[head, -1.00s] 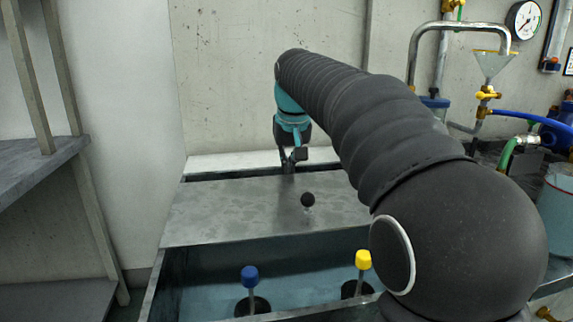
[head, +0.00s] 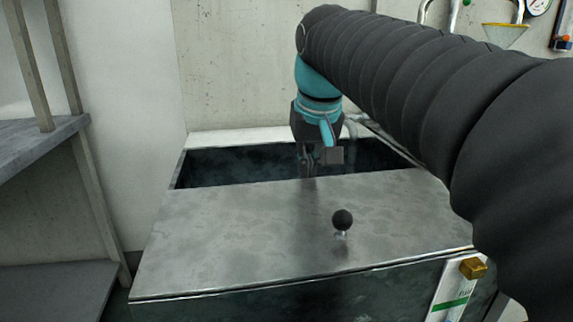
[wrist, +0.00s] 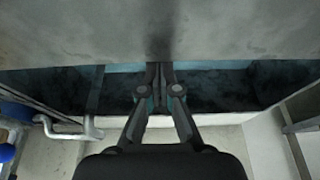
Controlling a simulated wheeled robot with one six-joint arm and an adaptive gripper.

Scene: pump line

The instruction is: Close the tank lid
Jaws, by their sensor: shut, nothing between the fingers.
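The tank lid (head: 250,230) is a flat grey metal plate with a black ball knob (head: 342,219). It lies over the front of the tank (head: 290,306), its front edge along the top of the front wall. A dark opening (head: 228,165) shows behind the lid's back edge. My gripper (head: 307,172) points down at that back edge, its fingers shut and empty. In the wrist view the lid (wrist: 230,30) fills the top, and the shut fingertips (wrist: 159,72) are at its edge. Whether they touch it I cannot tell.
A grey shelf rack (head: 45,135) stands at the left. A concrete wall (head: 235,70) is behind the tank. A funnel (head: 504,35) and pipes are at the upper right. A brass fitting (head: 473,268) is at the tank's front right. My arm hides much of the right side.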

